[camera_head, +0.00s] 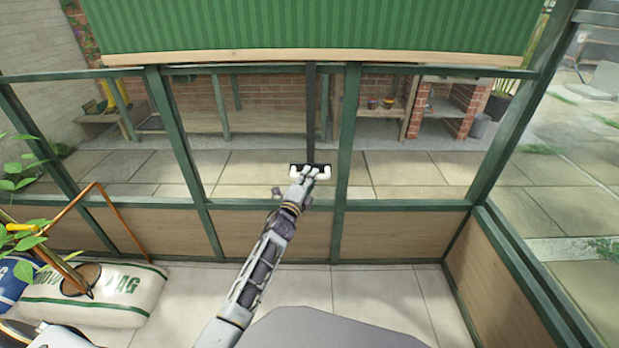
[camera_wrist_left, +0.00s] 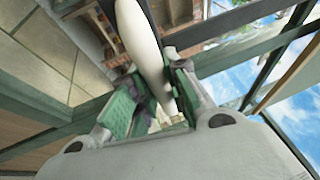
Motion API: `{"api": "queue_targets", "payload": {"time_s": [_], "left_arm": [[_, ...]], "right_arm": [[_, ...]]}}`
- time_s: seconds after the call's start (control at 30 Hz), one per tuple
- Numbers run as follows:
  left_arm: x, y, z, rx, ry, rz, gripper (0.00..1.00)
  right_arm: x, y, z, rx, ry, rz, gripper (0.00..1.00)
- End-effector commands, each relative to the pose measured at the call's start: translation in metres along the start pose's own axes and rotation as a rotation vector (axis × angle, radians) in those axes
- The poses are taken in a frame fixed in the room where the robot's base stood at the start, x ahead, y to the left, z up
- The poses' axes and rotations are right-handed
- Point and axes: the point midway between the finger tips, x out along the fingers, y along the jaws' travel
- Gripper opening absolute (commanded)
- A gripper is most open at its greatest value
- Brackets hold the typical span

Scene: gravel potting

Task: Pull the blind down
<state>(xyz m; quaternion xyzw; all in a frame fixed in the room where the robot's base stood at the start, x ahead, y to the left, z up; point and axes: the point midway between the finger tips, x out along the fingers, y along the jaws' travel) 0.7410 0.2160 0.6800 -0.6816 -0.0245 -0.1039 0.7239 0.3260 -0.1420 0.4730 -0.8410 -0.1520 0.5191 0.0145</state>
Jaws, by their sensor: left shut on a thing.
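The green striped blind (camera_head: 310,25) hangs across the top of the window in the head view, with a pale wooden bar (camera_head: 230,57) along its lower edge. A dark strap (camera_head: 311,110) runs down from the blind to a pale pull handle (camera_head: 322,171) with a dark middle. My left gripper (camera_head: 305,175) is at the left part of this handle, shut on it. In the left wrist view the pale handle (camera_wrist_left: 140,35) passes between the green-padded fingers (camera_wrist_left: 155,100). My right gripper is not in view.
Green window posts (camera_head: 346,130) and a sill (camera_head: 400,205) stand close around the handle. A grow bag (camera_head: 115,295) with a plant lies on the floor at the left. The floor (camera_head: 385,290) below the window is clear.

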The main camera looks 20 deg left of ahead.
Motion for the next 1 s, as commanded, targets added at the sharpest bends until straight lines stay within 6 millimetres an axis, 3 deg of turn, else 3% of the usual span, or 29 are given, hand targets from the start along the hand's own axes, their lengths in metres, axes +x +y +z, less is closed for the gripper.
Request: {"api": "queue_targets", "payload": {"time_s": [0.3, 0.33, 0.5, 1.0], "left_arm": [[-0.0031, 0.0091, -0.0006, -0.001, -0.001, 0.015, 0.00], [-0.0032, 0.0093, -0.0007, -0.001, -0.001, 0.016, 0.18], [-0.0030, 0.0089, -0.0006, -0.001, -0.001, 0.015, 0.39], [-0.0051, 0.0041, -0.0003, 0.000, 0.000, 0.007, 0.39]], "right_arm": [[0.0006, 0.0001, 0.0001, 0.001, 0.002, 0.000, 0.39], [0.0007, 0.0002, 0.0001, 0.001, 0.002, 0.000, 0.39], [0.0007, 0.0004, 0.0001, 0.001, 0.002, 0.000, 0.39], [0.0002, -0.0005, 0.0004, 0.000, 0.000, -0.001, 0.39]]}}
